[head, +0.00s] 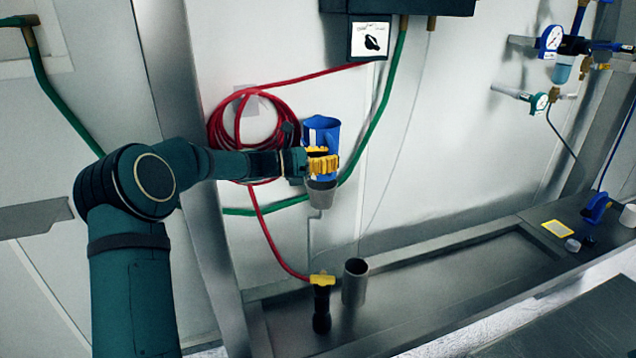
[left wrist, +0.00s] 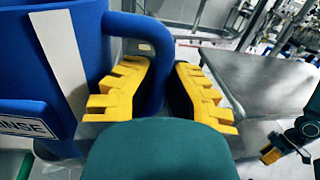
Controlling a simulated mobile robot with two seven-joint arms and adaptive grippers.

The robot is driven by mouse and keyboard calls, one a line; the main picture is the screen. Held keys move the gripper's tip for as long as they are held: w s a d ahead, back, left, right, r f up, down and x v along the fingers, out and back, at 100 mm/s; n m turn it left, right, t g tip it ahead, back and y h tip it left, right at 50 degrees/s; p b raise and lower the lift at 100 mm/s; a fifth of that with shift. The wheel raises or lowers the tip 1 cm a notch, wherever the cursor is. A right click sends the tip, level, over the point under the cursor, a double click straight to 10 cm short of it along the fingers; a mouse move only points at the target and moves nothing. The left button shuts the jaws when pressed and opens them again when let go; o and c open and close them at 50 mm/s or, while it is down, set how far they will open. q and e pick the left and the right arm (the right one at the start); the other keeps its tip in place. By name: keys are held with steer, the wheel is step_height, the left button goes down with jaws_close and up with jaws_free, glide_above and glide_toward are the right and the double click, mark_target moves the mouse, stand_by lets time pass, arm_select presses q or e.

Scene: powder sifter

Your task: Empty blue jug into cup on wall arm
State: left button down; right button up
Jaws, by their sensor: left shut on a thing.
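The blue jug (head: 321,131) is upright in the head view, in front of the wall. My left gripper (head: 324,165) has its yellow fingers at the jug's handle. In the left wrist view the yellow fingers (left wrist: 160,90) stand on both sides of the blue handle (left wrist: 150,50), and the jug (left wrist: 85,25) fills the left with a label reading "INSE". A grey cup (head: 322,194) shows directly below the jug and gripper in the head view; its mount is hidden. I cannot tell whether jug and cup touch.
A coiled red hose (head: 235,125) hangs on the wall behind my left arm. A black and yellow nozzle (head: 321,305) and a grey cylinder (head: 355,283) stand on the metal bench (head: 470,275). The bench's middle is clear. Gauges (head: 552,38) are at upper right.

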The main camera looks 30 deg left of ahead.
arm_select(q)
steer(key=shift+d+r, duration=0.25)
steer(key=shift+s+d+r, duration=0.7)
steer(key=shift+s+d, duration=0.05)
steer(key=shift+s, duration=0.25)
steer(key=shift+s+d+r, duration=0.7)
steer(key=shift+s+d, duration=0.05)
steer(key=shift+s, duration=0.25)
steer(key=shift+a, duration=0.1)
